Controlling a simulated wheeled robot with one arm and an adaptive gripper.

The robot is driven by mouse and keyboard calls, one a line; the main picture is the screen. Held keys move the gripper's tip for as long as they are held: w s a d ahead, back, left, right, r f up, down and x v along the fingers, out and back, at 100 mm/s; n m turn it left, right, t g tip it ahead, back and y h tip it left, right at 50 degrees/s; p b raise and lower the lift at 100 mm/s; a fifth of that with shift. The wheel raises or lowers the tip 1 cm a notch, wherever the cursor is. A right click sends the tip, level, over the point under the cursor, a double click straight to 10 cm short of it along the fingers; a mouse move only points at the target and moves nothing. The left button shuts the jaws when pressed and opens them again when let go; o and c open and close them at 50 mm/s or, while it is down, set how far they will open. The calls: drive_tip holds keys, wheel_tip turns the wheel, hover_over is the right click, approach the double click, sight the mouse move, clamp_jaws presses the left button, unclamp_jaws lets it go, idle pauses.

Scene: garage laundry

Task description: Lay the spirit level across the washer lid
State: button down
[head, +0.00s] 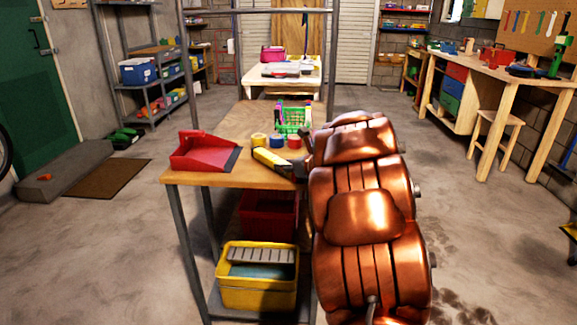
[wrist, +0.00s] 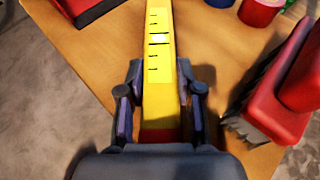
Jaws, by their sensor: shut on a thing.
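The spirit level is a long yellow bar with black marks and a pale vial. In the wrist view the spirit level (wrist: 159,75) runs lengthwise between both fingers of my gripper (wrist: 157,88). My gripper is shut on it. In the head view the level (head: 272,161) shows as a yellow and black bar above the right part of the wooden shelf top. I cannot tell whether it touches the wood. My copper arm hides most of the gripper there. I cannot make out a washer or its lid in either view.
The wooden shelf top (head: 205,178) holds a red dustpan (head: 203,152), several tape rolls (head: 275,141) and a green basket (head: 293,119). A yellow bin (head: 257,294) sits below. Behind is a white-topped table (head: 262,82). A workbench (head: 480,67) stands right. Concrete floor is open on the left.

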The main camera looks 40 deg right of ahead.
drive_tip(key=c, duration=0.8)
unclamp_jaws()
drive_tip(key=shift+o, duration=0.2)
drive_tip(key=shift+r+p, duration=0.2)
drive_tip(key=shift+p, duration=0.15)
drive_tip(key=v, duration=1.2)
drive_tip(key=shift+f, duration=0.1)
